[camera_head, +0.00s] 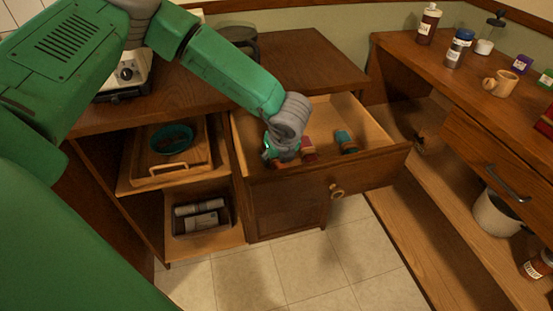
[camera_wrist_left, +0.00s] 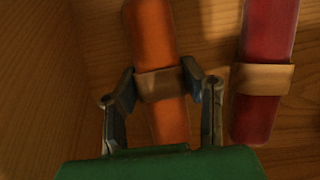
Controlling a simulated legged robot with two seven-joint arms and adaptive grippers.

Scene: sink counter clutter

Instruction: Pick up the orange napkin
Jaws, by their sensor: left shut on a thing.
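The orange napkin (camera_wrist_left: 152,35) is a rolled cloth with a tan ring (camera_wrist_left: 160,84) around its middle. It lies in the open wooden drawer (camera_head: 372,155). My left gripper (camera_wrist_left: 160,74) is shut on it, one finger on each side at the ring. In the head view my left gripper (camera_head: 276,154) reaches down into the drawer's left part and hides most of the orange napkin. My right gripper is in neither view.
A red napkin (camera_wrist_left: 268,45) with a tan ring lies close to the right of the orange one. A teal napkin (camera_head: 345,141) lies farther right in the drawer. The drawer's left wall is near my gripper.

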